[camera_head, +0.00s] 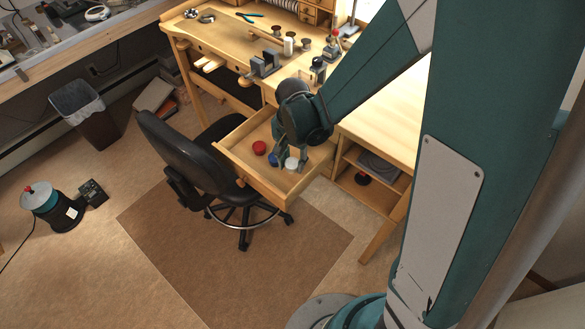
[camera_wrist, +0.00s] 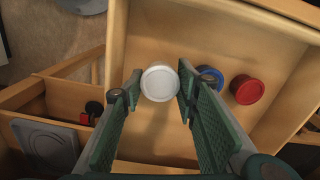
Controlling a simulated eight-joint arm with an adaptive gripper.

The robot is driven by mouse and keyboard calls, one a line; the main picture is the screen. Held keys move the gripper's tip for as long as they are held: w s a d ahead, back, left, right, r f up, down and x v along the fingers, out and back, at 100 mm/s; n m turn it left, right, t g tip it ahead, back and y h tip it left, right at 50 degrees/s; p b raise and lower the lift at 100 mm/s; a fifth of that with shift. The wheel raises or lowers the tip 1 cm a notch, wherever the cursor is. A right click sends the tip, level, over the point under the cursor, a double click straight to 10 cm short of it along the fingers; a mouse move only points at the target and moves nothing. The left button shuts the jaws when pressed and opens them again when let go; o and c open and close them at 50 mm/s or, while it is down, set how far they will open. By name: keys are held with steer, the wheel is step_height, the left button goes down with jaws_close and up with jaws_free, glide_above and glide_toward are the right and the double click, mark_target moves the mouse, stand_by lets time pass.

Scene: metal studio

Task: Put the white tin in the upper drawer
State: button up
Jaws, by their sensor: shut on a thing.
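The white tin (camera_wrist: 160,83) is between the fingertips of my gripper (camera_wrist: 158,92) in the wrist view, and the fingers are shut on it. In the head view the white tin (camera_head: 291,164) shows just below my gripper (camera_head: 287,160). My gripper is inside the outline of the pulled-out upper drawer (camera_head: 243,174), over its floor. Whether the tin touches the drawer floor I cannot tell. The drawer's wooden front wall also shows in the wrist view (camera_wrist: 116,40).
A blue tin (camera_wrist: 210,76) and a red tin (camera_wrist: 246,90) are in the drawer, the blue one close beside my finger. A black office chair (camera_head: 185,150) stands left of the drawer. The workbench (camera_head: 225,38) behind holds tools. Open shelves (camera_head: 365,185) are to the right.

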mark_target(292, 168)
steer(key=shift+f+b, duration=0.4)
steer(key=shift+f, duration=1.4)
steer(key=shift+f, duration=0.2)
steer(key=o, duration=0.6)
steer(key=shift+r, duration=0.25)
steer(key=shift+r+p, duration=1.35)
steer(key=shift+r, duration=4.65)
